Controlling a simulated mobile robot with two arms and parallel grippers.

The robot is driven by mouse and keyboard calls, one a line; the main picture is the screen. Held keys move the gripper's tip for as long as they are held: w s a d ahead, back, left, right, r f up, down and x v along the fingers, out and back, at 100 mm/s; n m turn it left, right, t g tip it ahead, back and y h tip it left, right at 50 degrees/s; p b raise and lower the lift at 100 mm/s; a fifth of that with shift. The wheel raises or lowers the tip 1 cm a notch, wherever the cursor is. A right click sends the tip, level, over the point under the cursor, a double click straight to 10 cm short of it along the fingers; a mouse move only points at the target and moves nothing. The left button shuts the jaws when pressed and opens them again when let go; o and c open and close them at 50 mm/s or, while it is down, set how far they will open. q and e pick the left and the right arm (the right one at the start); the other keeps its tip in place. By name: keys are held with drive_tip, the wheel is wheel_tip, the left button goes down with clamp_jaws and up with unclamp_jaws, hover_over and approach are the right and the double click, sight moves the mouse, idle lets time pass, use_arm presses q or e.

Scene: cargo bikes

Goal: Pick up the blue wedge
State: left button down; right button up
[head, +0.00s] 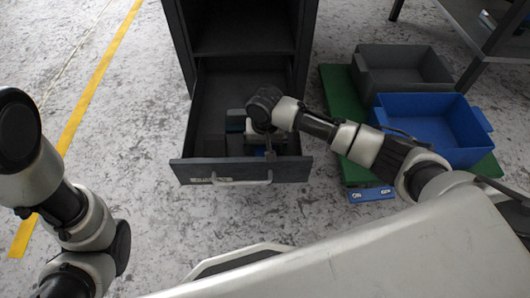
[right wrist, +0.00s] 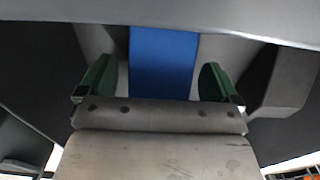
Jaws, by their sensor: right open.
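The blue wedge (right wrist: 163,60) shows in the right wrist view as a plain blue block between the two green-tipped fingers of my right gripper (right wrist: 157,82). The fingers stand apart, one on each side, with a gap between each finger and the blue face. In the head view my right gripper (head: 258,145) reaches down into the open drawer (head: 225,172), and the arm mostly hides the wedge there. My left arm enters at the left of the head view; its gripper is out of the picture.
A dark cabinet (head: 245,27) stands behind the drawer. To the right, a blue bin (head: 430,112) and a grey bin (head: 405,63) sit on a green board (head: 338,95). A blue piece (head: 372,194) lies by the board. The floor to the left is clear.

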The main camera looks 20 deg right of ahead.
drive_tip(key=shift+c, duration=0.2)
drive_tip(key=c, duration=1.1)
drive_tip(key=shift+o, duration=0.2)
drive_tip(key=shift+r, duration=0.15)
